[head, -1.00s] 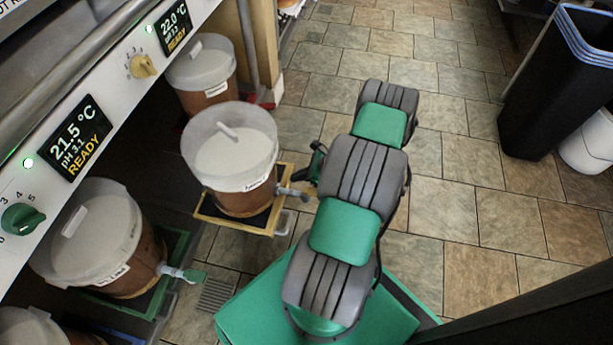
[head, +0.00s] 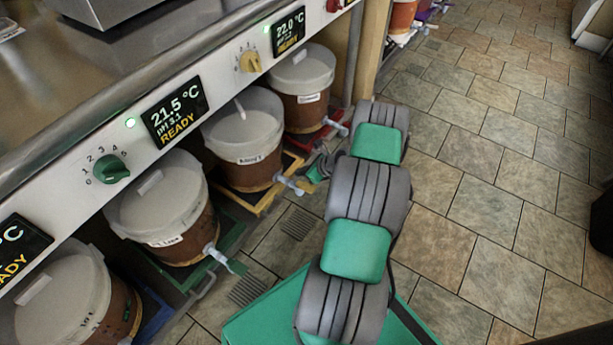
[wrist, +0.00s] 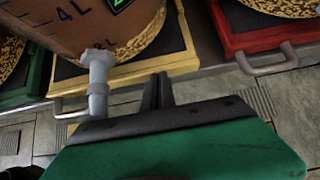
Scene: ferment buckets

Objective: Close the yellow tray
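The yellow tray (head: 262,207) stands under a lidded bucket of brown liquid (head: 246,142), between the green and red trays. In the wrist view its yellow front edge (wrist: 187,66) is roughly in line with its neighbours, perhaps slightly further out. Its grey handle (wrist: 70,108) is at the left, partly behind the bucket's tap (wrist: 97,80). My gripper (wrist: 158,78) has its fingers together, right of the tap. Its tips are at the tray's front edge; whether they touch is unclear. In the head view my gripper (head: 318,168) is partly hidden by my arm.
The green tray (head: 240,232) is on the left and the red tray (wrist: 260,38) on the right, each under a bucket. Taps and handles stick out in front. The counter front (head: 90,160) overhangs the row.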

